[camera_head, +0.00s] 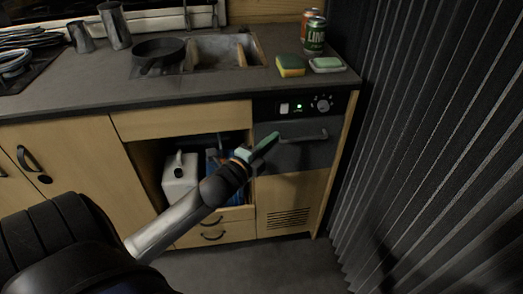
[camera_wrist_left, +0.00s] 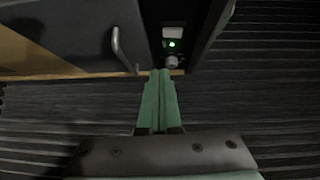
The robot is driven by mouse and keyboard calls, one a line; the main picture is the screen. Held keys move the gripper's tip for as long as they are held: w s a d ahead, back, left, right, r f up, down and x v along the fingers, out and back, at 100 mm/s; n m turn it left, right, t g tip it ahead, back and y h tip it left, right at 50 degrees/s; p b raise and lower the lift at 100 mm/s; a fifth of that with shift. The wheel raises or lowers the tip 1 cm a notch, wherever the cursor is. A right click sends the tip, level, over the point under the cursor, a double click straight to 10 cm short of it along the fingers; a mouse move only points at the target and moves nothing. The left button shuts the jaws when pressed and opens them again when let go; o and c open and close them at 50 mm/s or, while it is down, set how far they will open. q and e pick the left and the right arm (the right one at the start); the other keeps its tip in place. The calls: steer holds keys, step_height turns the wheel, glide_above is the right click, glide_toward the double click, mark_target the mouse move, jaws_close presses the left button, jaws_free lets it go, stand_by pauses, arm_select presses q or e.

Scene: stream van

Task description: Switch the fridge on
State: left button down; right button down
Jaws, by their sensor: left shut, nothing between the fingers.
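The fridge (camera_head: 310,153) is a dark front with a bar handle (camera_head: 303,137), set in the wooden cabinet under the counter's right end. Its black control strip (camera_head: 265,108) holds a pale switch (camera_head: 284,108), a lit green lamp (camera_head: 299,107) and a round knob (camera_head: 322,103). The left wrist view also shows the switch (camera_wrist_left: 174,30), the green lamp (camera_wrist_left: 174,44) and the knob (camera_wrist_left: 172,61). My left gripper (camera_head: 273,138) is shut and empty, with green fingers, in front of the fridge, its tips below the strip in the head view. My right gripper is out of view.
On the counter (camera_head: 205,88) stand a sponge (camera_head: 290,66), a soap dish (camera_head: 326,65), two cans (camera_head: 314,36) and a pan (camera_head: 158,50) beside the sink. A dark pleated curtain (camera_head: 420,130) hangs close on the right. An open compartment holds a white canister (camera_head: 180,177).

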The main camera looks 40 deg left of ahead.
arm_select(q)
steer(key=shift+s+d+f, duration=0.15)
steer(key=shift+s, duration=2.05)
